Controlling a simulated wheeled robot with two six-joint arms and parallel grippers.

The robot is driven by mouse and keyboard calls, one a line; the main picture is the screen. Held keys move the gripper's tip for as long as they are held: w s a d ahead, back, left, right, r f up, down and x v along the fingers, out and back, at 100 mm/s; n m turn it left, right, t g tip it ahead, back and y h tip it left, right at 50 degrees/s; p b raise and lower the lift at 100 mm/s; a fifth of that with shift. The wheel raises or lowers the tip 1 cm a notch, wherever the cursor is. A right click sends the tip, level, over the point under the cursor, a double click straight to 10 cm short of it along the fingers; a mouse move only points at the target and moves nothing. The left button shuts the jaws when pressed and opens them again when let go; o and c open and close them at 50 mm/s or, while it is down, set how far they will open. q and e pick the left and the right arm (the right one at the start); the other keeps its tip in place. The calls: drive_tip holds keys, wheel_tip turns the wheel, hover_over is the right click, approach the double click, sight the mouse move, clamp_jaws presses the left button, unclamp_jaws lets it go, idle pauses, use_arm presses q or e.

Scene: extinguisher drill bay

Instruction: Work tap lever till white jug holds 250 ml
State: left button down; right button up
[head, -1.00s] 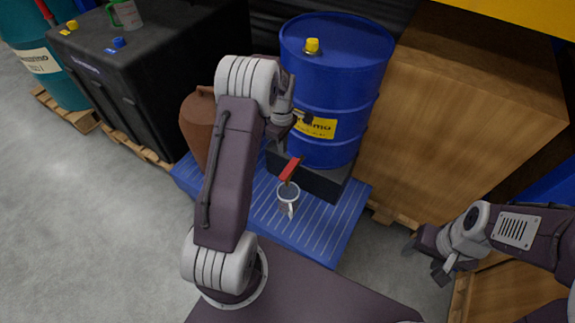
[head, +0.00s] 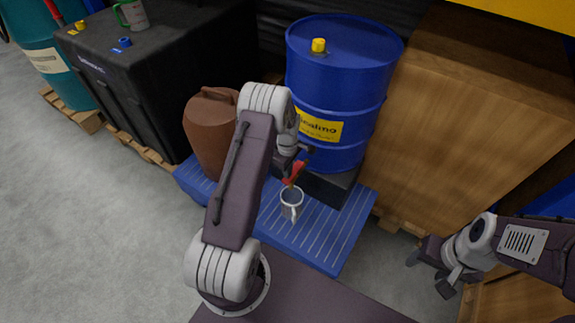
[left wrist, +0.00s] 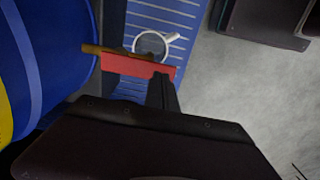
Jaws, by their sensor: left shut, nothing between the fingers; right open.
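The white jug (head: 291,206) stands upright on the blue slatted platform, below the tap; it also shows in the left wrist view (left wrist: 170,38), partly hidden by the lever. Its fill level cannot be read. The red tap lever (head: 294,173) sticks out in front of the blue drum (head: 335,75); in the left wrist view the lever (left wrist: 135,66) lies across the picture, above the jug. My left gripper (head: 306,150) is shut and empty, its fingertips close to the lever; contact cannot be told. My right gripper (head: 428,274) is open and empty, away at the right.
The drum rests on a dark stand on the blue platform (head: 325,240). A brown jerrycan (head: 210,135) stands left of it, behind my left arm. A wooden crate (head: 470,130) is at the right. A black tank (head: 150,80) with a green-handled mug (head: 132,14) stands at the left.

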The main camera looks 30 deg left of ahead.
sight(286, 181)
use_arm(q)
drive_tip(key=shift+f, duration=0.6)
drive_tip(key=f, duration=0.1)
drive_tip(key=s+f, duration=0.1)
drive_tip(key=f, duration=0.1)
drive_tip(key=shift+b, duration=0.35)
drive_tip(key=shift+f, duration=0.1)
drive_tip(key=shift+s+d+f, duration=0.1)
drive_tip(key=shift+s, duration=0.1)
idle(0.7)
drive_tip(key=shift+w, duration=0.1)
idle(5.7)
